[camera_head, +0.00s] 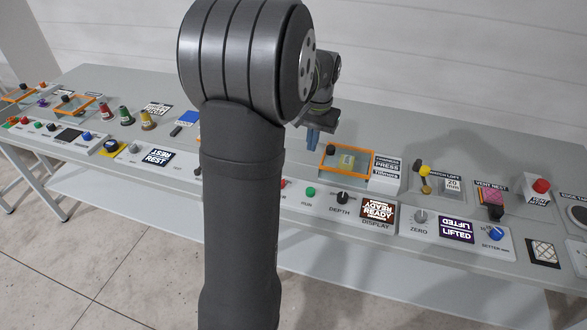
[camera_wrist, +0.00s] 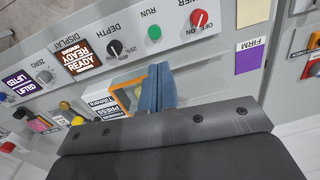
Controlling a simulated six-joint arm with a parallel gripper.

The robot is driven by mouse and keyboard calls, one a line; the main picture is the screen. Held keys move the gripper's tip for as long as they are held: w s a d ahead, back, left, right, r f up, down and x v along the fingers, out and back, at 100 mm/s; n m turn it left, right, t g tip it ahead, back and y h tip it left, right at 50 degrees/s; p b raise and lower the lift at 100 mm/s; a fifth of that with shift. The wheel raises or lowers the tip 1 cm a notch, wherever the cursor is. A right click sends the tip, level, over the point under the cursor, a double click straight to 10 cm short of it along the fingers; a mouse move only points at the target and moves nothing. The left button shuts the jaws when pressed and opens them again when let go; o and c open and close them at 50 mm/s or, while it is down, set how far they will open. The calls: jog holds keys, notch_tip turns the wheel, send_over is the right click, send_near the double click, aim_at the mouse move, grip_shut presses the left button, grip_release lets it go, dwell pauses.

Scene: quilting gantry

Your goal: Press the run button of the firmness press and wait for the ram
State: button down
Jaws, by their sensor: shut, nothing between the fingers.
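The firmness press has an orange-framed window (camera_head: 347,176) in the head view; part of its orange frame (camera_wrist: 122,92) shows behind my fingers in the wrist view. The green run button (camera_head: 310,191) is on the front panel, and it also shows in the wrist view (camera_wrist: 154,33) beyond my fingertips. My gripper (camera_head: 313,139) has its blue fingers closed together with nothing between them. It hangs above the bench beside the press, apart from the button. The brown display (camera_head: 377,210) reads READY. The ram is not clearly seen.
The black depth knob (camera_wrist: 115,47) and red power knob (camera_wrist: 200,19) flank the run button. A loft gauge with a yellow knob (camera_head: 425,170) and a LIFTED display (camera_head: 457,230) lie to the right. My arm hides the panel's middle in the head view.

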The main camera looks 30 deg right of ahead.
aim_at(314, 191)
notch_tip(314, 191, down, 6)
jog(key=d+m+t+y, duration=0.1)
jog(key=m+t+y, duration=0.2)
jog(key=m+t, duration=0.4)
jog(key=s+m, duration=0.1)
jog(key=m, duration=0.4)
jog(key=shift+t+y, duration=0.3)
jog(key=shift+t, duration=0.1)
jog(key=shift+f, duration=0.2)
jog(key=shift+f, duration=4.35)
jog(key=shift+f, duration=0.4)
